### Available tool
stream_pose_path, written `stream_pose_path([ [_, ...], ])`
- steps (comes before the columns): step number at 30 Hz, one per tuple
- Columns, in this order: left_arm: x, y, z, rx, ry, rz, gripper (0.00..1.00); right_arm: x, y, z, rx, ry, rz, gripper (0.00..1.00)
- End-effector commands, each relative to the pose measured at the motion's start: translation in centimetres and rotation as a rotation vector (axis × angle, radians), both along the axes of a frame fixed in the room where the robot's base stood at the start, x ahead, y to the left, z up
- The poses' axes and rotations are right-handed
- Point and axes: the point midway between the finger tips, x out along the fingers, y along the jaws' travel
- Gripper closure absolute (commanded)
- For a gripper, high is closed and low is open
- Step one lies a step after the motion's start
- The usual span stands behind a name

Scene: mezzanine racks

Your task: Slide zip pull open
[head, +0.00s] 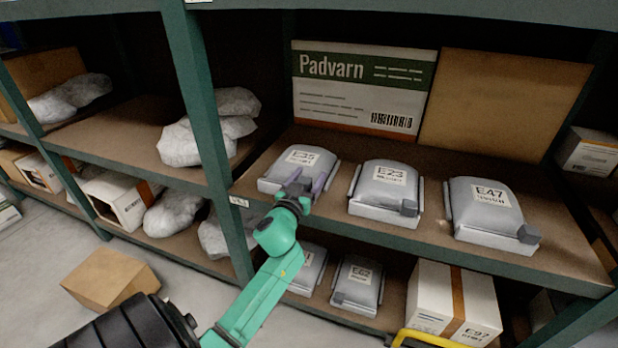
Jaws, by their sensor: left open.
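Three grey padded bags with white labels sit in pale trays on the middle shelf: E35 (287,165), E23 (385,180) and E47 (482,200). A dark grey block, perhaps the zip pull (409,208), sits at the front right corner of E23. A similar block (529,234) is on E47. My left gripper (306,180), with purple fingers, is open at the front right corner of E35. Its fingers and wrist cover that corner, so I cannot tell whether they touch a pull there. My right gripper is not in view.
A Padvarn box (350,62) and a plain cardboard box (500,100) stand behind the bags. A green upright (210,120) rises left of E35. More bags and a box (452,300) fill the shelf below. A yellow bar (430,340) shows at the bottom edge.

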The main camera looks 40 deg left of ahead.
Motion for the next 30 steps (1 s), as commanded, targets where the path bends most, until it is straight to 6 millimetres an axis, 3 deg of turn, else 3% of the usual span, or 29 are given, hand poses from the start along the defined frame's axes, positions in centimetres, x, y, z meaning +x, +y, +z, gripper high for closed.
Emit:
stream_pose_path([
  [6,0.07,0.01,-0.03,0.0,0.001,0.0,0.28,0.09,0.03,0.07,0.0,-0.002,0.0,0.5],
  [12,0.04,-0.01,-0.03,0.0,0.001,0.0,1.0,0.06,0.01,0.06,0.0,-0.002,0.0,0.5],
  [30,0.03,-0.01,-0.07,0.0,0.001,0.0,1.0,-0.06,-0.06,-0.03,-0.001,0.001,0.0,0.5],
])
